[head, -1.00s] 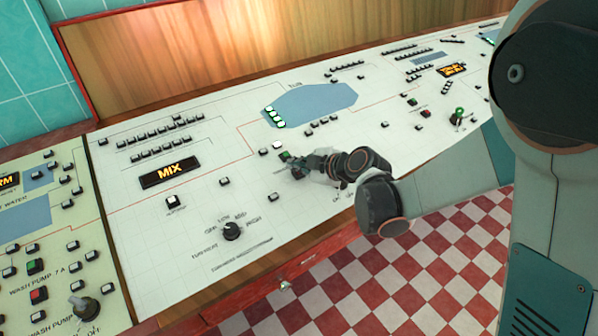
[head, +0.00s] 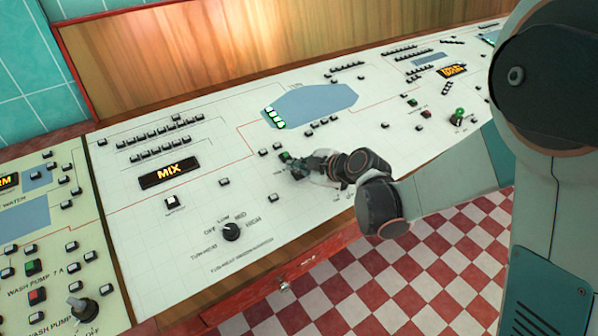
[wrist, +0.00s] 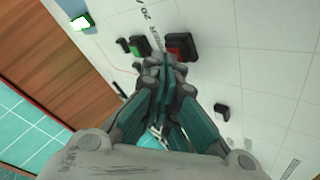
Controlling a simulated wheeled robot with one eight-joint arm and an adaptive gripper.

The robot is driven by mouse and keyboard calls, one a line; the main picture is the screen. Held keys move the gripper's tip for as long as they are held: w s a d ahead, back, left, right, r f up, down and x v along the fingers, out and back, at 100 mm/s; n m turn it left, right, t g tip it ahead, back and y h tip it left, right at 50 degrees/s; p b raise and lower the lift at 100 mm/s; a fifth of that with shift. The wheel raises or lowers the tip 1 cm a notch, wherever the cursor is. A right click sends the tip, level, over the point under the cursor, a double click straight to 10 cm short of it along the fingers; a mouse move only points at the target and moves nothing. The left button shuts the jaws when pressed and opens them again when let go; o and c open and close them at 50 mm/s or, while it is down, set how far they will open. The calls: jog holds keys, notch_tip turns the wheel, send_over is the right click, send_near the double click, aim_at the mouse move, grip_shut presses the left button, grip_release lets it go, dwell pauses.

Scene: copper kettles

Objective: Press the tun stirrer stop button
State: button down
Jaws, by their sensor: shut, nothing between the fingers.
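A red button (wrist: 180,47) in a dark square housing shows in the wrist view, just beyond my fingertips. It is hidden behind my gripper in the head view. A green button (wrist: 139,45) sits to its left, and also shows in the head view (head: 285,157). A partly covered label ending in "20 A" runs beside them. My gripper (wrist: 170,64) is shut and empty, its tips at the near edge of the red button. I cannot tell whether they touch it. In the head view my gripper (head: 298,170) is low over the sloped panel.
The pale control panel (head: 330,165) carries small dark buttons around. A rotary knob (head: 231,232) stands to the lower left, and a lit "MIX" sign (head: 168,173) is further left. A small dark button (wrist: 221,110) lies right of my fingers. Wood trim edges the front.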

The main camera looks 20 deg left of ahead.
jog(key=shift+s+d+r+p, duration=0.1)
jog(key=shift+r+p, duration=0.2)
jog(key=shift+r, duration=0.35)
jog(key=shift+s+d+r+p, duration=0.1)
jog(key=shift+d+r+p, duration=0.05)
jog(key=shift+r+p, duration=0.55)
jog(key=shift+s+d+r+p, duration=0.1)
jog(key=shift+r+p, duration=0.25)
jog(key=shift+r, duration=0.6)
jog(key=shift+s+d+r+p, duration=0.1)
jog(key=shift+d+r+p, duration=0.05)
jog(key=shift+r+p, duration=0.55)
jog(key=shift+r, duration=0.1)
